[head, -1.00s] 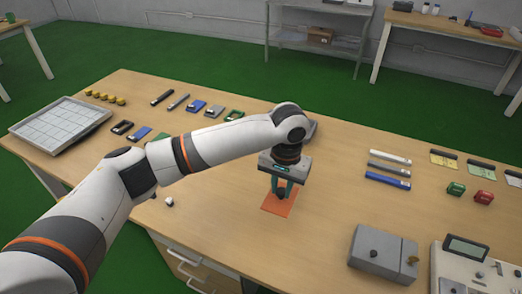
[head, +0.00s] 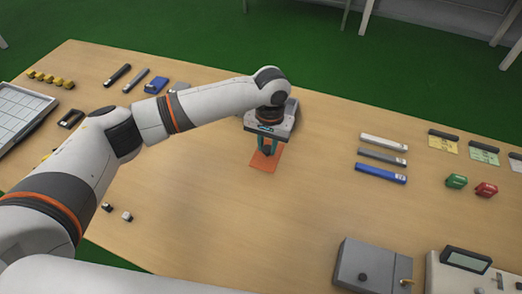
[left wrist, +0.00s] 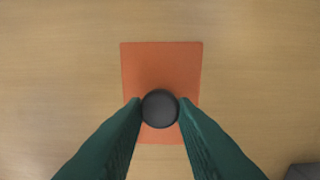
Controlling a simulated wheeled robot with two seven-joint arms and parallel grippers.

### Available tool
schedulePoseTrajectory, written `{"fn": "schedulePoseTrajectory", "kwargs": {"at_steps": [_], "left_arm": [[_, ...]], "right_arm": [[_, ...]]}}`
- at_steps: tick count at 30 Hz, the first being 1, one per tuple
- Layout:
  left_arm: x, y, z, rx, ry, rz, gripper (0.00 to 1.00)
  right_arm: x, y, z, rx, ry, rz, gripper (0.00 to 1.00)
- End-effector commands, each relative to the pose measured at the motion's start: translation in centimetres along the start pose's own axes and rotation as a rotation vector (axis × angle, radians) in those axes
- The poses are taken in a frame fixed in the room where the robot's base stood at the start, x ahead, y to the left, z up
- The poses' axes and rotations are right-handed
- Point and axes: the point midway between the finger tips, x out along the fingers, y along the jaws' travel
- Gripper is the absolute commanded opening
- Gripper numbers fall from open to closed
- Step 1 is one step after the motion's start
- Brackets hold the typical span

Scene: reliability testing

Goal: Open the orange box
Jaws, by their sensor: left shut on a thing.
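A flat orange square (head: 264,163) shows near the middle of the table in the head view, under my left gripper (head: 268,146). In the left wrist view the orange panel (left wrist: 160,65) has a round dark knob (left wrist: 160,108) over its middle. My left gripper's green fingers are shut on this knob, one on each side. I cannot tell whether the panel rests on the table or is a little above it. No box walls show around it. My right gripper is not in view.
A grey box (head: 362,285) with a dark knob and a device with a display (head: 466,258) stand at the front right. Blue, grey and white bars (head: 381,173) lie to the right. A gridded tray (head: 20,118) is at the left. The table between is mostly clear.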

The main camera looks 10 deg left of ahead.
Motion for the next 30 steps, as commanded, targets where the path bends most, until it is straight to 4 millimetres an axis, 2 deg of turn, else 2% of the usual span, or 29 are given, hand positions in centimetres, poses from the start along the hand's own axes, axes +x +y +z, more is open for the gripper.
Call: {"fn": "schedulePoseTrajectory", "kwargs": {"at_steps": [5,12,22,23,24,27,30], "left_arm": [[1.4,-0.1,0.1,0.000,0.000,0.000,0.00],[4.5,-0.1,0.0,-0.001,0.001,0.001,0.00],[4.9,-0.1,0.1,0.000,0.000,0.000,0.00],[4.9,-0.1,0.1,0.000,-0.001,0.000,0.27],[4.9,-0.1,0.1,0.000,-0.001,0.000,0.33],[4.9,-0.1,0.1,0.000,-0.001,0.000,0.47],[4.9,-0.1,0.1,0.000,-0.001,0.000,0.47]], "right_arm": [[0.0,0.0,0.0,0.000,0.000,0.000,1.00],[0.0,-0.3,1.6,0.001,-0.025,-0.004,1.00],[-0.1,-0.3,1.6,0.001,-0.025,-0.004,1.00],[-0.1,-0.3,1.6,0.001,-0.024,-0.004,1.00],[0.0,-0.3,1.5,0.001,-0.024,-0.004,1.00],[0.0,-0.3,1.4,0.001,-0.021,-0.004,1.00],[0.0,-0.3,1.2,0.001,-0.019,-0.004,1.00]]}}
